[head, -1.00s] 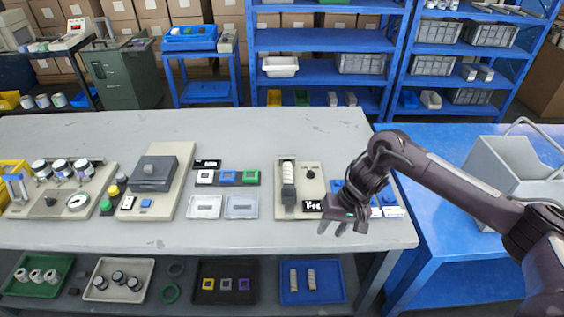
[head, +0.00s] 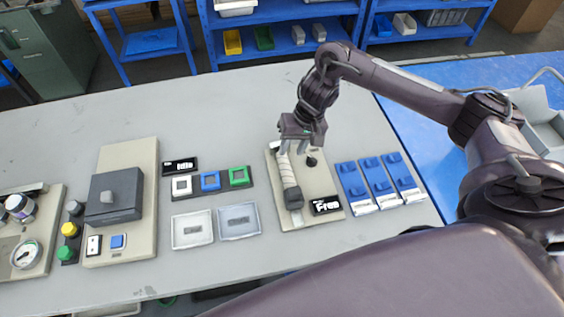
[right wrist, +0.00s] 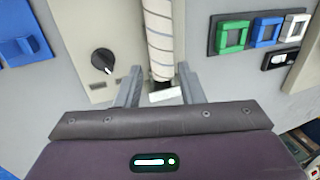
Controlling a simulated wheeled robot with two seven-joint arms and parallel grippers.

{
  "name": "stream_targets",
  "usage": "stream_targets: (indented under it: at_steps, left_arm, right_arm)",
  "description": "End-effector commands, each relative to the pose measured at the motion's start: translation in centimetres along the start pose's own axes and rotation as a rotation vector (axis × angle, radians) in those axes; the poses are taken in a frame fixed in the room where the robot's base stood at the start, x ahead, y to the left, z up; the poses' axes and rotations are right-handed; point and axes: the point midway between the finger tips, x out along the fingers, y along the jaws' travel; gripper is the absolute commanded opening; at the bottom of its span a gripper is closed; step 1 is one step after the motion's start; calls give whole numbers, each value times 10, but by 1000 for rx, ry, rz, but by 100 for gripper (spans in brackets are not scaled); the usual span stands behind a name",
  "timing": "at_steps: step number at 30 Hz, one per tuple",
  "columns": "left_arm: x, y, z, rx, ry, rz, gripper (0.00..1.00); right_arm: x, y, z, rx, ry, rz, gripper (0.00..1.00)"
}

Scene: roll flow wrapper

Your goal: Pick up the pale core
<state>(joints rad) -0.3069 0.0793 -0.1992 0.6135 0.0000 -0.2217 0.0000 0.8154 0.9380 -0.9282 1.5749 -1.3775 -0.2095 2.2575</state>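A pale cylinder with thin grey bands, the likely pale core (head: 286,172), lies lengthwise on a beige panel (head: 325,186), with a dark block (head: 293,198) at its near end. It also shows in the right wrist view (right wrist: 159,38). My right gripper (head: 294,149) is above the cylinder's far end, fingers pointing down. In the right wrist view the fingers (right wrist: 160,84) stand apart, on either side of the cylinder's end, with gaps visible. A small white piece (right wrist: 165,95) shows between them. I cannot tell the height above the cylinder. My left gripper is out of view.
The panel carries a black knob (head: 312,162) and a display (head: 326,206). Blue holders (head: 378,180) stand to the right. White, blue and green square frames (head: 210,181) and two clear trays (head: 192,230) lie to the left. The table's far part is clear.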

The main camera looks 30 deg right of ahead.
Motion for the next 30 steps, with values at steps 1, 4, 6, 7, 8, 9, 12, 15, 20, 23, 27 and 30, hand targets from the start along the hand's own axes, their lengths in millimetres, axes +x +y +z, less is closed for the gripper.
stream_targets:
  at_steps: [1,4,6,7,8,9,12,15,20,23,27,30]
  left_arm:
    - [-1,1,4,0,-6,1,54]
    - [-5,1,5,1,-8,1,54]
    - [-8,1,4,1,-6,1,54]
    - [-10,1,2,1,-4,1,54]
    - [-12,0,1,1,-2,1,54]
    - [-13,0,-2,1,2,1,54]
    - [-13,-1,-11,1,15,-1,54]
    - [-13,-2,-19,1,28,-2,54]
    - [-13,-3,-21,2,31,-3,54]
    - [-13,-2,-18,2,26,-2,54]
    - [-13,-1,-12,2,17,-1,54]
    - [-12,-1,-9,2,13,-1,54]
  right_arm:
    - [6,0,1,0,-3,0,35]
    - [16,-1,1,1,-2,1,35]
    - [26,-2,1,0,-2,2,35]
    - [31,-2,1,1,-3,2,35]
    - [35,-3,1,1,-3,1,35]
    - [42,-2,1,1,-2,2,35]
    - [55,-2,0,1,-1,0,35]
    - [61,-2,0,-1,0,1,35]
    - [62,-2,0,-1,1,1,35]
    - [62,-2,0,-1,0,1,28]
    - [62,-2,0,-1,1,1,10]
    - [62,-2,0,-1,1,1,7]
